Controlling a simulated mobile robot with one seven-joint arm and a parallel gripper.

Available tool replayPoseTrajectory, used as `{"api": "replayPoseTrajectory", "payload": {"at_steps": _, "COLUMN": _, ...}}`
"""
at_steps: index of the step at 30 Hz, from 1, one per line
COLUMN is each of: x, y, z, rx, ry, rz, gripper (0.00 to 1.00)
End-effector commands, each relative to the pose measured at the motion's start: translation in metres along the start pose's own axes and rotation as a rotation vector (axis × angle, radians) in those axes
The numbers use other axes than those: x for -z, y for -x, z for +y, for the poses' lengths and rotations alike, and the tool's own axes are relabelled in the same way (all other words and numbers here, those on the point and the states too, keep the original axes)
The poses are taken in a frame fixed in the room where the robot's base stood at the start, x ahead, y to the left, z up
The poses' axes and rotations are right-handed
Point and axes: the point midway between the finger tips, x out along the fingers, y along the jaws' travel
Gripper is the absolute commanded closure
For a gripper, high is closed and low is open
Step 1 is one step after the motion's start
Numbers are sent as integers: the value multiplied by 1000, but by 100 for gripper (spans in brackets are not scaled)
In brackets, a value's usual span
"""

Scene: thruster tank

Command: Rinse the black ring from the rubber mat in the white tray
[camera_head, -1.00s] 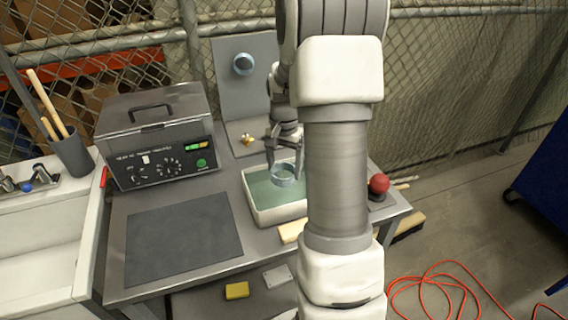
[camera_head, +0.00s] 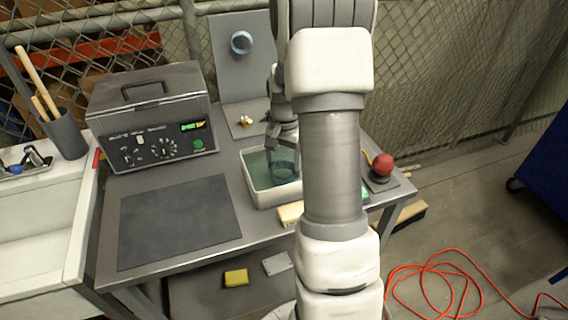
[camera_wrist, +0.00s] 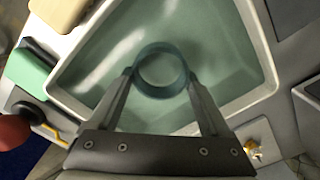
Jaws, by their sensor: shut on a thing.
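My gripper (camera_head: 283,160) reaches down into the white tray (camera_head: 250,187). It is shut on a ring (camera_wrist: 160,95), with one finger on each side of it in the wrist view. The ring looks dark blue-teal rather than black. It sits low in the greenish liquid (camera_wrist: 110,70) and looks at least partly under the surface. In the head view the ring (camera_head: 283,172) is dim, and my arm hides the tray's right side. The dark rubber mat (camera_head: 180,222) lies bare on the bench, left of the tray.
A lidded machine (camera_head: 150,120) stands behind the mat. A panel with a blue round part (camera_head: 241,42) rises behind the tray. A red knob (camera_head: 383,165) is at the right, a wooden-backed brush (camera_head: 290,214) in front, a sink (camera_head: 40,220) far left.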

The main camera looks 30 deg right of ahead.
Motion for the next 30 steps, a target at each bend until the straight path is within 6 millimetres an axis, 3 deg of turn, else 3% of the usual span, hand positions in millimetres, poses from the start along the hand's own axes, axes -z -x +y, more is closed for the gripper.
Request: {"api": "replayPoseTrajectory", "payload": {"at_steps": 30, "x": 10, "y": 0, "z": 10, "rx": 0, "ry": 0, "rz": 0, "gripper": 72}}
